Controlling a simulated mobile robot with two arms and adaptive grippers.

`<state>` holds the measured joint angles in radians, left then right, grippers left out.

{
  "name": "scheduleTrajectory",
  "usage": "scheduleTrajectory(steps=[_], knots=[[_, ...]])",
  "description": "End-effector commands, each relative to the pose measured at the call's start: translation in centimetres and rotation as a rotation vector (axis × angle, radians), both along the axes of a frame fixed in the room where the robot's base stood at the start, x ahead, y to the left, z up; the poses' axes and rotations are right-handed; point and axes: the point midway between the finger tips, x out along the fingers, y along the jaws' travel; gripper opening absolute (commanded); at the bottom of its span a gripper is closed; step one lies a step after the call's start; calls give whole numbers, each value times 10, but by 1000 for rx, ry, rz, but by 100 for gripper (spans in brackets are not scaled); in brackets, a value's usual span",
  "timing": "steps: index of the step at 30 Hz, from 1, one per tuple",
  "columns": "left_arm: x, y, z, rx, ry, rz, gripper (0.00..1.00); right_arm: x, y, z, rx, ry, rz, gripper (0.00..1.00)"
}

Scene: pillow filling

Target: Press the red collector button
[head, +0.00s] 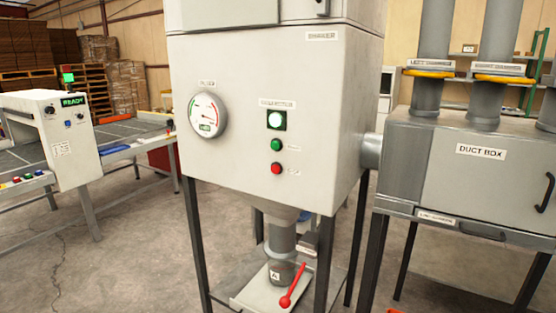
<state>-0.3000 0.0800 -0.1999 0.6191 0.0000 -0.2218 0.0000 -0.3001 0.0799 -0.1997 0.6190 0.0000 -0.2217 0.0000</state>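The red collector button (276,168) is on the front face of the grey shaker cabinet (330,110), low in a vertical column of controls. A green button (276,145) is right above it, and a lit white-green indicator (276,120) is above that, under a small label too blurred to read fully. A small label sits beside each button. Neither of my grippers is in view, and nothing covers the red button.
A round gauge (207,115) is left of the buttons. Below the cabinet, a red-handled lever (293,287) sits by a pipe. The duct box (470,170) stands right, a bench machine marked READY (55,140) left. Open concrete floor (130,240) lies front left.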

Motion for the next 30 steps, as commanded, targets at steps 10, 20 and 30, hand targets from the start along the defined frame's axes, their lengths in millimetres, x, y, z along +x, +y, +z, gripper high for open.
scheduleTrajectory(steps=[10,20,30], knots=[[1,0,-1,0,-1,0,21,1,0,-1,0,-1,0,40],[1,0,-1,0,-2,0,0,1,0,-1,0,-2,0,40],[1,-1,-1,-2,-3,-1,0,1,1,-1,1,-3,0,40]])
